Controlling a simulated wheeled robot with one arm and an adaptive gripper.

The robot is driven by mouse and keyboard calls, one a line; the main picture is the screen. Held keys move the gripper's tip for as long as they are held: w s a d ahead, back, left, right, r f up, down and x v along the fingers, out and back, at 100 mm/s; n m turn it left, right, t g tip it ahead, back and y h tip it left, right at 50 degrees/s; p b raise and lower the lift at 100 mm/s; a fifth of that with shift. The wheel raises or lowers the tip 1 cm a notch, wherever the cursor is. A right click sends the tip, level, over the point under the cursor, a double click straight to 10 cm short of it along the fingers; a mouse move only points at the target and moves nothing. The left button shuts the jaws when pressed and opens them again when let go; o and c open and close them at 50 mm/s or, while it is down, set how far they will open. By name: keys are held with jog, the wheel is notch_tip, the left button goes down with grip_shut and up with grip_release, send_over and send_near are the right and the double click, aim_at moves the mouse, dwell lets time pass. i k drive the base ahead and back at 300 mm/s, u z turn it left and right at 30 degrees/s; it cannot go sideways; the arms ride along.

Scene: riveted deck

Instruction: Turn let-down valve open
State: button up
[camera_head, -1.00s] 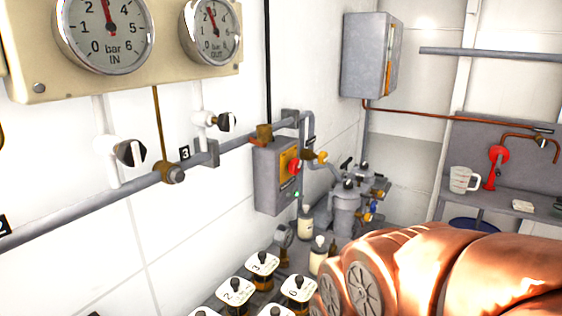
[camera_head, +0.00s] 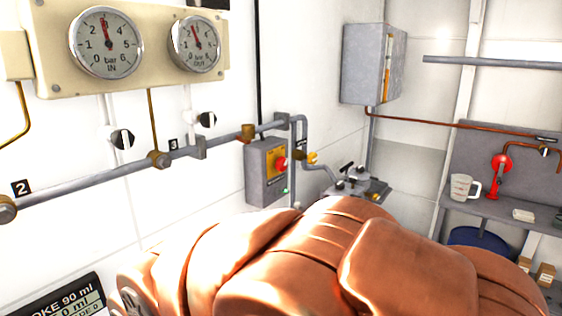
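No part in view is legibly marked as the let-down valve, so I cannot tell which one it is. A grey pipe (camera_head: 95,186) runs along the white wall with numbered tags, brass fittings and small valves. Two black-and-white knobs (camera_head: 122,139) sit below the IN gauge (camera_head: 107,42) and the OUT gauge (camera_head: 195,44). A yellow-handled fitting (camera_head: 313,158) is on the pipe's right end near a dark tag. My copper-coloured arm fills the bottom middle and right. My gripper does not show.
A grey box with a red knob (camera_head: 266,170) hangs under the pipe. Grey filter fittings (camera_head: 355,183) show behind my arm. A grey cabinet (camera_head: 374,65) is on the back wall. At right, a bench holds a measuring jug (camera_head: 461,187) and a red tap (camera_head: 500,163).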

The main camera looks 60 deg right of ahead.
aim_at(311, 157)
jog(key=k, duration=0.65)
jog(key=z, duration=1.15)
jog(key=i, duration=0.25)
